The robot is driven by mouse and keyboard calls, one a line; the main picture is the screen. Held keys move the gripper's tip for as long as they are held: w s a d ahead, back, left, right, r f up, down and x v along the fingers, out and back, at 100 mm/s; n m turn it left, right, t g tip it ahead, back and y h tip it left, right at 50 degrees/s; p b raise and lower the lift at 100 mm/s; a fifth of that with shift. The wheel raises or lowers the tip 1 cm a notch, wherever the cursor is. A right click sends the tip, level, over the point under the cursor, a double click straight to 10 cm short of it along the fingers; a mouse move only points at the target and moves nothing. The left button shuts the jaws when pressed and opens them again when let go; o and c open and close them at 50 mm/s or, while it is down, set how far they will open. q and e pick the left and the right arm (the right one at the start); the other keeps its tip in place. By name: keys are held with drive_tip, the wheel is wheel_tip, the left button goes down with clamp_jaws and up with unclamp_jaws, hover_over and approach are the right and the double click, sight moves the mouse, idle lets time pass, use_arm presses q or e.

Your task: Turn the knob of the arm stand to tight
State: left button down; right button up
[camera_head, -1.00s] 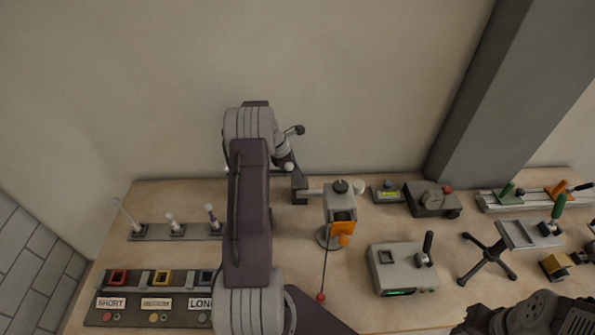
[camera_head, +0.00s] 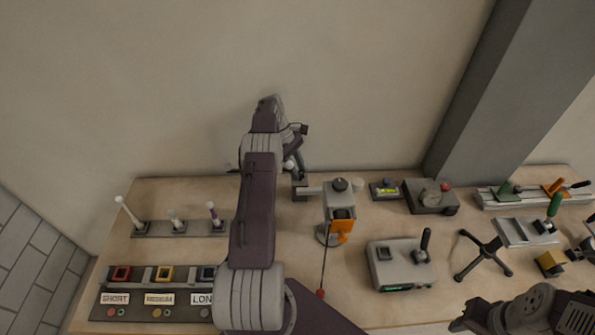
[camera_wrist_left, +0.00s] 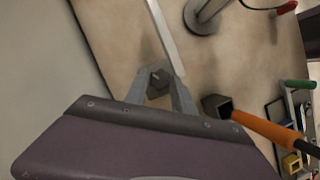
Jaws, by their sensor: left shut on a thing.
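My left gripper (camera_head: 300,189) is at the left end of that arm. In the left wrist view, my left gripper's (camera_wrist_left: 158,92) two grey fingers close around a small dark grey knob (camera_wrist_left: 158,79). The stand's pale bar (camera_wrist_left: 165,38) runs just beyond it, and its pole and base show at the top (camera_wrist_left: 203,19). The fingers hide the knob's sides, and its setting cannot be read. My right gripper (camera_head: 462,322) is at the lower right, its fingers unclear.
A grey box with a black knob and orange part (camera_head: 340,205) stands right beside the gripper. A lever box (camera_head: 400,265) and a black tripod (camera_head: 484,255) are to the right. The wall is close behind.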

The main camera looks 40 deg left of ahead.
use_arm(q)
drive_tip(key=shift+w+m, duration=0.1)
drive_tip(key=shift+m, duration=0.4)
idle(0.4)
drive_tip(key=c, duration=1.1)
unclamp_jaws()
drive_tip(key=shift+o, duration=0.2)
drive_tip(key=shift+r, duration=0.15)
